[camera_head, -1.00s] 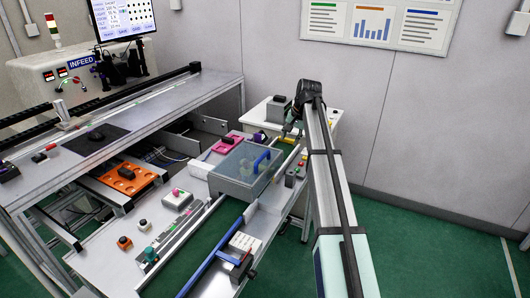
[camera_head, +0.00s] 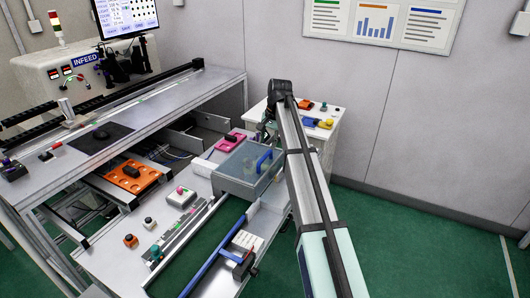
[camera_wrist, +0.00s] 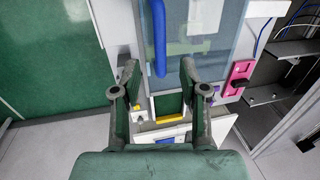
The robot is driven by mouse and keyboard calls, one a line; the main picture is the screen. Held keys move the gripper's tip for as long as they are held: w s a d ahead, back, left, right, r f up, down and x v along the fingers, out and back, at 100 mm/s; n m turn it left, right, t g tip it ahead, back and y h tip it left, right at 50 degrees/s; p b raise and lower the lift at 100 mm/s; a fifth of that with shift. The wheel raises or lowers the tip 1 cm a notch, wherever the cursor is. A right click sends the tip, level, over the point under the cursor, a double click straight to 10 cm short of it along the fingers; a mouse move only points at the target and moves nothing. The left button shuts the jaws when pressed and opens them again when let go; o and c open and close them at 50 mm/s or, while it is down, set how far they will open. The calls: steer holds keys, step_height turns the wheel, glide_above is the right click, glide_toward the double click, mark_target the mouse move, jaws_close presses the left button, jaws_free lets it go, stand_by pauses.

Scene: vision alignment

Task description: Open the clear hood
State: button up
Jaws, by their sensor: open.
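The clear hood (camera_head: 236,170) is a see-through grey box lid lying shut on the workbench. A blue handle (camera_head: 264,160) stands on its right part. In the wrist view the hood (camera_wrist: 222,42) fills the top middle, with the blue handle (camera_wrist: 158,38) along its left side. My gripper (camera_wrist: 154,72) is open and empty, its two fingers apart, with the handle's near end just ahead of and between them; I cannot tell the height gap. In the head view my gripper (camera_head: 268,132) is small and partly hidden by my arm, beyond the handle.
A pink block (camera_head: 230,141) lies behind the hood, and an orange plate (camera_head: 128,175) lies to the left. A white side table (camera_head: 326,135) with small coloured parts stands behind my arm. A blue rail (camera_head: 212,262) runs along the bench front.

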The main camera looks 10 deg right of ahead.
mark_target(264, 156)
steer(key=f, duration=0.2)
steer(key=f+p, duration=0.1)
steer(key=f, duration=0.1)
steer(key=w+a+f, duration=0.1)
steer(key=f, duration=0.2)
steer(key=shift+p, duration=0.3)
jaws_close()
